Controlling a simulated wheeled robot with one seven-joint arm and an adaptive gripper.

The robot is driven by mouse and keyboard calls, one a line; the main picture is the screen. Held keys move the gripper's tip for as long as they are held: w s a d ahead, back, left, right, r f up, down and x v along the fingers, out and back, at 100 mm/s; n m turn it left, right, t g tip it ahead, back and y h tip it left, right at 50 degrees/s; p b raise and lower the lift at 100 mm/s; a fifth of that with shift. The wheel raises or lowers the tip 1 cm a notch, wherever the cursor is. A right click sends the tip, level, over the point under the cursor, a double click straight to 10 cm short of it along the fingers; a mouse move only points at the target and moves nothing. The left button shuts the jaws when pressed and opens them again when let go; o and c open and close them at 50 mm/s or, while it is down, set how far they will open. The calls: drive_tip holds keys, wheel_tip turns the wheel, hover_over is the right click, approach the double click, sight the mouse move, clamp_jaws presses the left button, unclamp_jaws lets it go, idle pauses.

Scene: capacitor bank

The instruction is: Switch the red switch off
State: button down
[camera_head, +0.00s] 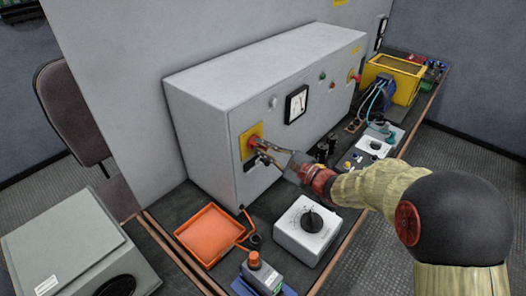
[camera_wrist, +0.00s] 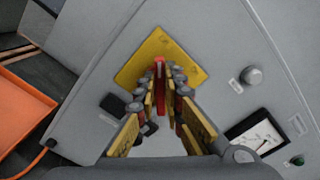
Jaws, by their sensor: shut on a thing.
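The red switch (camera_head: 252,142) sits on a yellow plate (camera_head: 245,134) at the left end of the grey cabinet's front. In the wrist view the red switch (camera_wrist: 159,68) shows as a narrow upright red piece on its yellow plate (camera_wrist: 188,70). My gripper (camera_head: 262,147) reaches the switch from the right. In the wrist view the fingertips (camera_wrist: 160,84) stand on either side of the red piece and are shut on it. The fingers hide part of the switch and the lower plate.
The cabinet (camera_head: 265,85) carries a meter (camera_head: 297,104) and another red knob on a yellow plate (camera_head: 355,77). An orange tray (camera_head: 208,235), a white dial box (camera_head: 307,230) and a small grey box with an orange knob (camera_head: 262,272) stand below the arm.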

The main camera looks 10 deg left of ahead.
idle(0.3)
drive_tip(key=c, duration=2)
unclamp_jaws()
drive_tip(key=shift+o, duration=0.5)
drive_tip(key=v, duration=1.2)
